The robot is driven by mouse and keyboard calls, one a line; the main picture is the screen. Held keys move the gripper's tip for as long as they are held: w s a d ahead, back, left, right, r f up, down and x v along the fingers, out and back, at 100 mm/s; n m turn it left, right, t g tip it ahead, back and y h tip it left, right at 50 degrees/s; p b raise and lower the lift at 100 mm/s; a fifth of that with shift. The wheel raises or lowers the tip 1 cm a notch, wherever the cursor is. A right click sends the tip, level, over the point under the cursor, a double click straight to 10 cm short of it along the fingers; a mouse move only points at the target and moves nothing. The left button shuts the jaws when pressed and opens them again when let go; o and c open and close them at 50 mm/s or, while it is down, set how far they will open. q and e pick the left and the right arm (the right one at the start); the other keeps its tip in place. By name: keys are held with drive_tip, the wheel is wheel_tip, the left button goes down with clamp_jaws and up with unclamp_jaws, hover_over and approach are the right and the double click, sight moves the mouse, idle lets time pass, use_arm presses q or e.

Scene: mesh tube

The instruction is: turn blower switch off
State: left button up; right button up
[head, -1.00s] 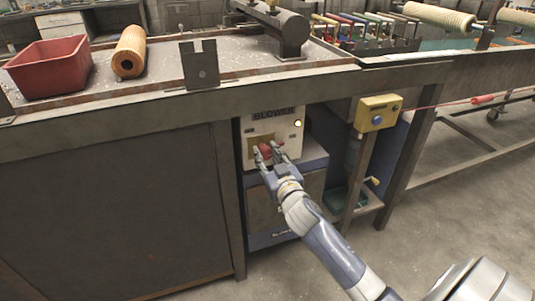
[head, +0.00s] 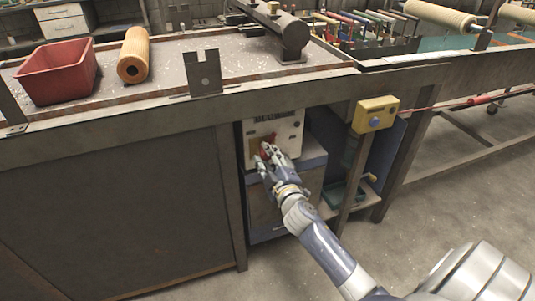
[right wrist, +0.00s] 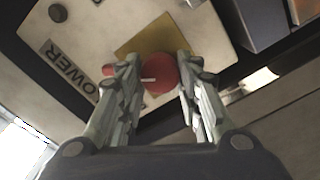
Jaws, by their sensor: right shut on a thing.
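The blower switch box (head: 290,140) is a pale panel marked BLOWER, under the bench top. Its red knob (head: 269,142) sits on the front, partly hidden by my fingers. In the right wrist view the round red knob (right wrist: 160,74) has a short white mark and a yellow plate (right wrist: 150,37) behind it. My right gripper (head: 260,154) is at the knob, its fingers (right wrist: 158,82) on either side, shut on it. A small round lamp (head: 296,124) at the panel's upper right looks dark. My left gripper is not in view.
The bench edge (head: 180,113) overhangs just above the box. A red bin (head: 58,74) and an orange roll (head: 134,56) are on the bench. Open floor lies in front.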

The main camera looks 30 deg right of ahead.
drive_tip(key=n, duration=0.2)
drive_tip(key=shift+n+p, duration=0.35)
drive_tip(key=shift+n, duration=0.05)
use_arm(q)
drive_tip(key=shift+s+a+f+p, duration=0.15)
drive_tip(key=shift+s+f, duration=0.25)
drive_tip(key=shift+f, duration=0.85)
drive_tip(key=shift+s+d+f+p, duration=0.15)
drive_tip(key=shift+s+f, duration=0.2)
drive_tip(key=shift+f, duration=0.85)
use_arm(e)
drive_tip(key=shift+a+f+n, duration=0.1)
drive_tip(key=shift+n, duration=1.7)
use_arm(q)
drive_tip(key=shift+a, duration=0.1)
use_arm(e)
drive_tip(key=o, duration=1)
drive_tip(key=shift+o, duration=0.2)
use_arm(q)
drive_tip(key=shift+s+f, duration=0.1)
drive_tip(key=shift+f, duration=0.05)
use_arm(e)
drive_tip(key=v, duration=1.2)
drive_tip(key=shift+f, duration=0.15)
